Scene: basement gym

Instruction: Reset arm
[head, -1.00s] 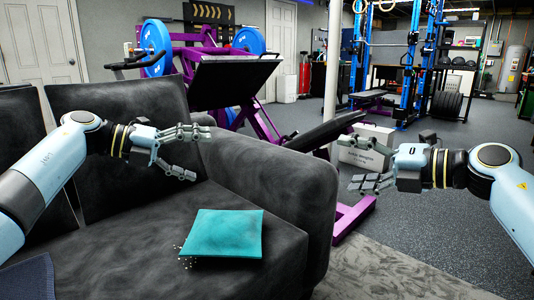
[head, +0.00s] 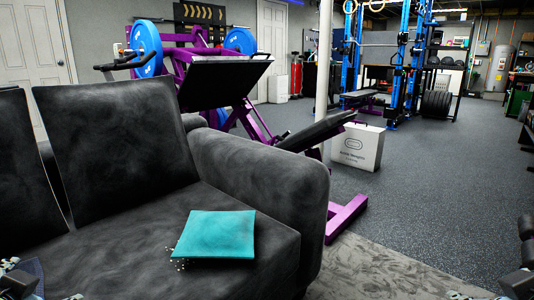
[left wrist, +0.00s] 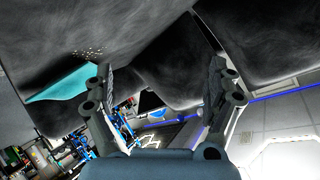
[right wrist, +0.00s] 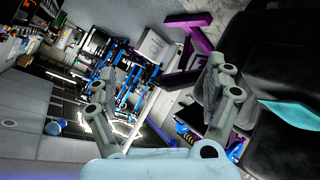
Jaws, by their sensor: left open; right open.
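My left gripper (left wrist: 165,98) is open in the left wrist view, with nothing between its fingers. In the head view only a bit of my left arm shows at the bottom left corner. My right gripper (right wrist: 162,92) is open and empty in the right wrist view. In the head view parts of it show at the bottom right edge. A teal cloth or cushion (head: 215,235) lies on the sofa seat, apart from both grippers. It also shows in the left wrist view (left wrist: 62,88) and the right wrist view (right wrist: 292,113).
The dark grey sofa (head: 255,170) fills the left and front. A purple leg-press machine (head: 345,218) stands behind its armrest, with a white box (head: 358,146) beside it. A blue rack (head: 402,70) stands farther back. Open rubber floor (head: 440,190) lies at the right.

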